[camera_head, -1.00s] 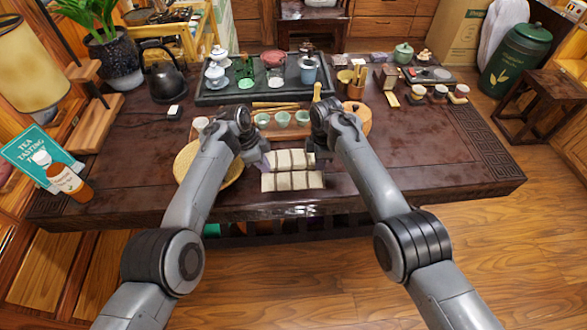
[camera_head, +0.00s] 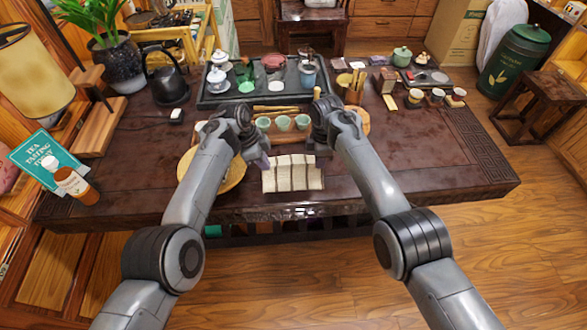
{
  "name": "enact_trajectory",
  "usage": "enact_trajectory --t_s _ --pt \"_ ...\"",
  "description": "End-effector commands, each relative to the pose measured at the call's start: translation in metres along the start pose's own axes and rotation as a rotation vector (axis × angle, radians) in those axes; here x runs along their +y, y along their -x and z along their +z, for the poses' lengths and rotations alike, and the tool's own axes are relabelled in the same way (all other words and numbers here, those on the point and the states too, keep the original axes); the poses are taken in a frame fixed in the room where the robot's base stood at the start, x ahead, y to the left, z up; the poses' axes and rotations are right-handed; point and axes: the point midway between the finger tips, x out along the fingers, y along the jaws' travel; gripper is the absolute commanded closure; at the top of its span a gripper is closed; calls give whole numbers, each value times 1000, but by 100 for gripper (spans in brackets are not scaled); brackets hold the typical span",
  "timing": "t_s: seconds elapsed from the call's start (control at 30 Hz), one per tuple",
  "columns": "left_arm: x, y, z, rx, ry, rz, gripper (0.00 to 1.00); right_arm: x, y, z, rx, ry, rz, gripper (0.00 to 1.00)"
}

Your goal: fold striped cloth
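The striped cloth (camera_head: 292,174) lies on the dark wooden table near its front edge. It is a cream rectangle with thin darker stripes running front to back. My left gripper (camera_head: 260,156) is at the cloth's back left corner, beside a small patch of purple. My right gripper (camera_head: 313,146) is just behind the cloth's back right corner. The fingers of both are small and partly hidden by my wrists, so I cannot tell whether they are open or touch the cloth.
A round woven tray (camera_head: 234,178) lies left of the cloth, partly under my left arm. Behind the cloth stand several green cups (camera_head: 282,123) on a wooden board. A dark tea tray (camera_head: 212,99) with teaware is further back.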

Motion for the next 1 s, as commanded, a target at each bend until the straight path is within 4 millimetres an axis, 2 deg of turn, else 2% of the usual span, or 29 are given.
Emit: enact_trajectory --t_s 0.03,0.23,1.0 --pt "0 8 -2 0 0 0 100 0 8 0 0 0 0 100" --pt "0 15 -4 0 0 0 100 0 15 0 0 0 0 100" --pt "-2 12 -6 -51 -4 -2 100 1 14 -2 5 2 2 100"
